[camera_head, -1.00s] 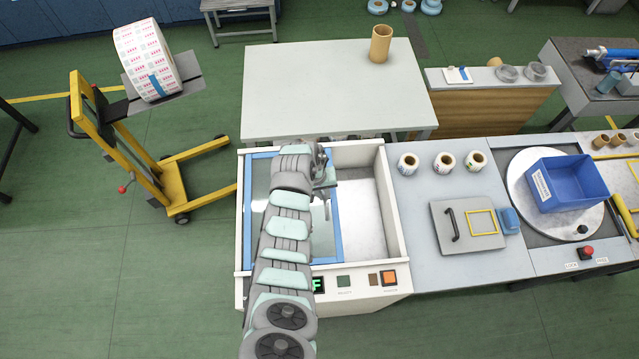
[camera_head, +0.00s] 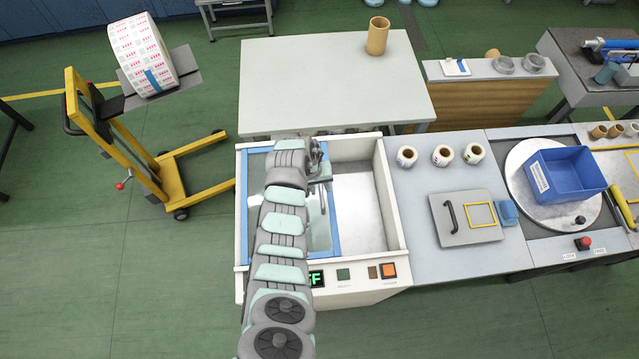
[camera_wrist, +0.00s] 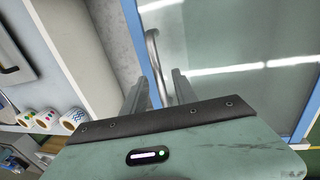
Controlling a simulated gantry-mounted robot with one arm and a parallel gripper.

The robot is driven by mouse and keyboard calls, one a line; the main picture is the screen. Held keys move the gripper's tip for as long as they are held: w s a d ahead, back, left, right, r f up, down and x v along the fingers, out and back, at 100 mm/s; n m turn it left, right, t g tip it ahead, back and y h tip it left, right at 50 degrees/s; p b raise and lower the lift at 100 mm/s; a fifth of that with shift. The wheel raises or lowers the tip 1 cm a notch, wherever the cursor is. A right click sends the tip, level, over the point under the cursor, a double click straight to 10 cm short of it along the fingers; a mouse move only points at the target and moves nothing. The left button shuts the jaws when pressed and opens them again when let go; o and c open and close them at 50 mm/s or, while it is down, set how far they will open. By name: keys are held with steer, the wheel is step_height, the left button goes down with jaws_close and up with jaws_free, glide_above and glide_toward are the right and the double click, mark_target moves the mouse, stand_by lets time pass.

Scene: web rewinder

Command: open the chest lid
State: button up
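The chest (camera_head: 394,215) is a white open-topped box in the head view. Its lid is a glass panel in a blue frame (camera_head: 334,230), lying over the left part of the box; the right part of the box is uncovered. A grey bar handle stands on the lid near its right frame edge, and it also shows in the wrist view (camera_wrist: 153,52). My gripper (camera_wrist: 160,88) is over this handle with its fingers apart, one on each side of the bar. Whether either finger touches the bar is not clear. My arm hides much of the lid in the head view.
The chest's front panel has a green display (camera_head: 316,279) and an orange switch (camera_head: 389,271). A counter with label rolls (camera_head: 443,155) and a grey hatch plate (camera_head: 466,218) adjoins on the right. A pale table (camera_head: 330,85) stands behind, a yellow lifter (camera_head: 170,180) at left.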

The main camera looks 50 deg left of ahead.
steer(key=shift+r, duration=0.1)
steer(key=shift+a+r, duration=0.15)
steer(key=shift+r, duration=0.4)
step_height(320, 180, up, 9)
steer(key=s+b, duration=0.1)
steer(key=shift+s+a+r+b, duration=0.15)
steer(key=shift+s+a+b, duration=0.2)
steer(key=shift+a, duration=0.1)
